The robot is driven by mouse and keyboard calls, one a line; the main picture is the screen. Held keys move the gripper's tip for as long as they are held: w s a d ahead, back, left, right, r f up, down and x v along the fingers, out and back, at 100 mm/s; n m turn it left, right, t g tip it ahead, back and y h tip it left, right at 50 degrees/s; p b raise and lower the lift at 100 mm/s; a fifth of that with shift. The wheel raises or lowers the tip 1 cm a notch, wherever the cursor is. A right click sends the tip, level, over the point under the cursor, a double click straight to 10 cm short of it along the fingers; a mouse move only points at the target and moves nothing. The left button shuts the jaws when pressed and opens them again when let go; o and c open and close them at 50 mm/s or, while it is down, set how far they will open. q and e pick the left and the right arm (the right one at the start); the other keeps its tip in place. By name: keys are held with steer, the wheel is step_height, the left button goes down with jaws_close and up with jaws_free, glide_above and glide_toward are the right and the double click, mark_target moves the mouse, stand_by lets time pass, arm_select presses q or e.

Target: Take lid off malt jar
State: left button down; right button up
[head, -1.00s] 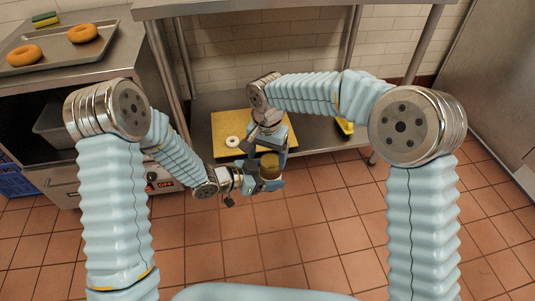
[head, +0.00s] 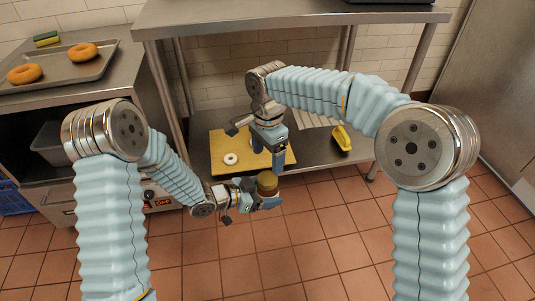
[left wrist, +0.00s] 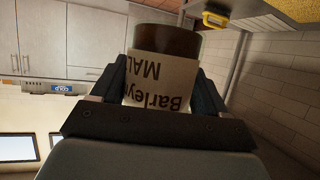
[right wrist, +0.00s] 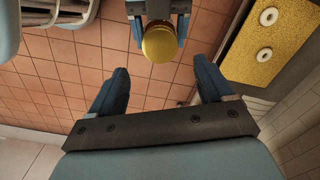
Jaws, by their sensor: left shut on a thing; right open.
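My left gripper (head: 266,197) is shut on the malt jar (head: 267,187), holding it upright in the air above the tiled floor. In the left wrist view the jar (left wrist: 166,42) is brown with a pale label reading "Barley" and "MAL", upside down in that picture. Its round gold lid (right wrist: 160,42) sits on the jar in the right wrist view, between the left gripper's fingers. My right gripper (head: 276,160) is open and empty, above the jar and apart from it. Its spread fingers (right wrist: 160,90) point toward the lid, which lies ahead of them.
A low steel shelf (head: 320,165) behind the grippers holds a yellow board (head: 222,138) with pale dough rings (head: 230,159) and a yellow object (head: 341,138). A steel table (head: 290,12) stands above. A tray (head: 60,65) with bagels (head: 83,51) is at left. Floor in front is clear.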

mark_target(268, 178)
step_height(268, 178, down, 8)
steer(key=shift+r, duration=0.15)
stand_by(0.3)
steer(key=c, duration=1.1)
steer(key=n, duration=0.6)
steer(key=o, duration=1.2)
steer(key=shift+c, duration=0.2)
steer(key=shift+r, duration=0.1)
